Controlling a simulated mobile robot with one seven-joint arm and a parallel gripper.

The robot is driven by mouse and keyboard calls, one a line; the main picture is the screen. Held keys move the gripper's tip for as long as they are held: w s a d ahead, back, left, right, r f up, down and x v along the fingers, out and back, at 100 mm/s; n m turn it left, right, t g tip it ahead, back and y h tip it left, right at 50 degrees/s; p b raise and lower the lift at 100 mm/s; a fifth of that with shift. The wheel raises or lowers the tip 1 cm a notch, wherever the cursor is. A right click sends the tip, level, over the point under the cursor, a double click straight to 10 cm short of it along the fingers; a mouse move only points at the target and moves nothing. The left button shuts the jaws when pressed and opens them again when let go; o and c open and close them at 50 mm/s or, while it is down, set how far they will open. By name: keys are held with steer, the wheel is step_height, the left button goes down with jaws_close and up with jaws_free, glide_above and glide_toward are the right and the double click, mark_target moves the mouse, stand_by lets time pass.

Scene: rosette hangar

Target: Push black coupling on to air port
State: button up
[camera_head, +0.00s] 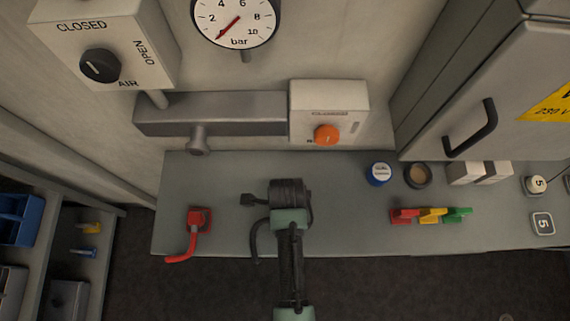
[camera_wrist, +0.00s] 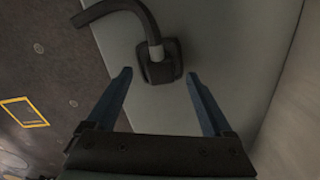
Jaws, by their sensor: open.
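A black coupling (camera_wrist: 156,52) with a bent black hose (camera_wrist: 104,9) sits at a dark square base on the grey bench top in the wrist view. My gripper (camera_wrist: 158,76) is open, its two blue fingers apart, with the coupling just beyond the tips and roughly between them. Nothing is held. In the head view my arm hides the coupling; only its black hose (camera_head: 255,238) shows left of the arm. A grey manifold (camera_head: 235,115) with a short port stub (camera_head: 197,140) is on the wall behind the bench; no label on the stub can be read.
A red coupling (camera_head: 201,217) with a red hose stands on the bench (camera_head: 340,225) to the left. Coloured clips (camera_head: 431,215), a blue-labelled tin (camera_head: 378,174) and a brown-topped tin (camera_head: 417,175) stand right. An AIR knob box (camera_head: 100,45) and gauge (camera_head: 235,18) are above; an orange-knob box (camera_head: 328,108) adjoins the manifold.

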steer(key=shift+f, duration=1.1)
steer(key=c, duration=1.4)
steer(key=shift+o, duration=0.2)
steer(key=shift+r, duration=0.1)
step_height(320, 180, up, 10)
steer(key=shift+f+b, duration=0.1)
steer(key=shift+b, duration=0.3)
